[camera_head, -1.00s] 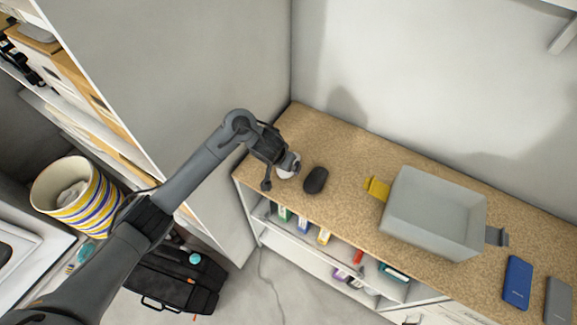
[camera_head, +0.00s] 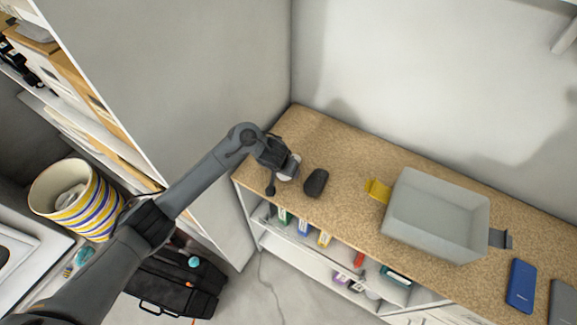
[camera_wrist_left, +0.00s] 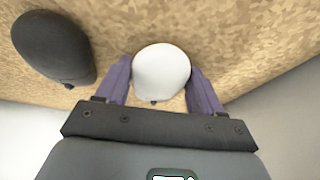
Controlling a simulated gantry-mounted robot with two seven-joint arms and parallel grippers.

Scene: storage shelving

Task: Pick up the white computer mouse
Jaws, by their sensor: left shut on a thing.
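The white computer mouse (camera_wrist_left: 162,72) sits between the two fingers of my left gripper (camera_wrist_left: 160,85) in the left wrist view. The fingers press on its sides, so the gripper is shut on it. In the head view my left gripper (camera_head: 281,177) is over the left end of the cork-coloured shelf top, and the white mouse (camera_head: 288,168) is partly hidden by it. I cannot tell whether the mouse touches the surface. My right gripper is not in view.
A black mouse (camera_head: 316,182) lies just right of the gripper and shows in the left wrist view (camera_wrist_left: 54,46). A grey bin (camera_head: 433,242) stands further right, with a yellow item (camera_head: 377,190) beside it. A blue box (camera_head: 521,286) is at the right. A wall borders the left end.

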